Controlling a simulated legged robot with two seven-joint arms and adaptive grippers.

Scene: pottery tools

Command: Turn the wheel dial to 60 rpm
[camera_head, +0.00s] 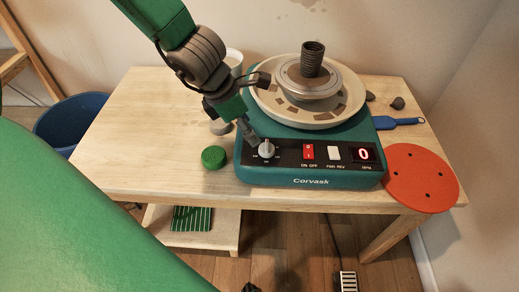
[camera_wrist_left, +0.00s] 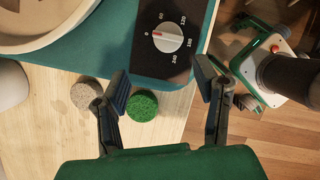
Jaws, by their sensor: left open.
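The teal pottery wheel (camera_head: 310,178) stands on the wooden table, its black control panel facing me. The dial (camera_head: 266,149) is a grey-white knob at the panel's left end. In the left wrist view, the dial (camera_wrist_left: 167,36) has a red pointer aimed at the 0 mark, with 60, 120, 180 and 240 around it. The display (camera_head: 363,154) reads 0. My left gripper (camera_head: 250,136) is open and empty, close beside the dial. In the wrist view its fingertips (camera_wrist_left: 162,84) are apart, with the dial beyond the gap, untouched as far as I see. My right gripper is not in view.
A red rocker switch (camera_head: 308,151) and a white switch (camera_head: 334,153) sit right of the dial. A green sponge (camera_head: 214,157) lies left of the wheel. An orange perforated disc (camera_head: 421,179) and a blue tool (camera_head: 397,122) lie at the right. The table's left side is mostly clear.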

